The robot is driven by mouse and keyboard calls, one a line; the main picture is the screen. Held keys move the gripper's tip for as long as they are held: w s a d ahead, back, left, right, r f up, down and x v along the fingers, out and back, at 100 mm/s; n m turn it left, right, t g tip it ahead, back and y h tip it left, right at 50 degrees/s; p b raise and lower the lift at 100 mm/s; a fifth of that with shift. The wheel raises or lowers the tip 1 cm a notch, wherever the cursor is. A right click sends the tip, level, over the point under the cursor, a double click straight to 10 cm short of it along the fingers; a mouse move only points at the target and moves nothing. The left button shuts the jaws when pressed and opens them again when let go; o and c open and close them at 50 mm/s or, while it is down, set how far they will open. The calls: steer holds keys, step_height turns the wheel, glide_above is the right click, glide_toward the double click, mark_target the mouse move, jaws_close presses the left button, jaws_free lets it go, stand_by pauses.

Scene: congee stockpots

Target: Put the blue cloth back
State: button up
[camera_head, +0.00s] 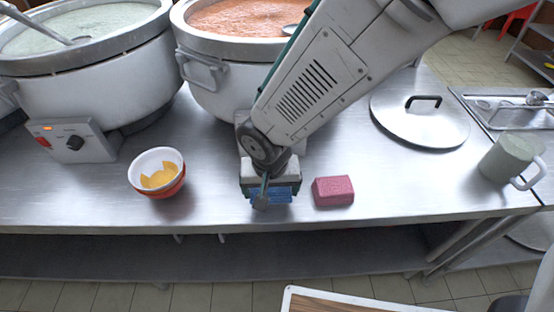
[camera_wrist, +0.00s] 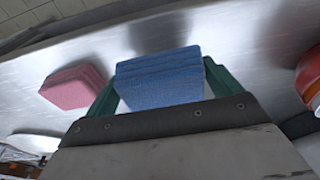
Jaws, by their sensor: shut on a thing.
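My gripper (camera_head: 270,193) points down near the front edge of the steel counter, shut on the folded blue cloth (camera_wrist: 160,78). In the wrist view the blue cloth sits between the green fingers of my gripper (camera_wrist: 162,85). In the head view only part of the blue cloth (camera_head: 282,195) shows below the gripper. I cannot tell whether it touches the counter. A folded red-pink cloth (camera_head: 333,191) lies on the counter just right of the gripper; it also shows at the left in the wrist view (camera_wrist: 74,86).
A bowl with yellow pieces (camera_head: 157,172) stands left of the gripper. Two large pots, one pale (camera_head: 90,85) and one with orange contents (camera_head: 215,85), stand behind. A steel lid (camera_head: 420,122) and a mug (camera_head: 506,160) are at the right. Bare counter (camera_head: 380,185) lies right of the red cloth.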

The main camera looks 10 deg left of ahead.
mark_target(269, 189)
steer(key=shift+w+a, duration=0.3)
steer(key=shift+w, duration=0.2)
steer(key=shift+w+a+f, duration=0.15)
steer(key=shift+w+a, duration=0.05)
steer(key=shift+w, duration=0.35)
step_height(269, 189, down, 3)
steer(key=shift+r, duration=0.15)
steer(key=shift+f, duration=0.45)
steer(key=shift+f, duration=0.15)
steer(key=o, duration=0.8)
steer(key=shift+o, duration=0.2)
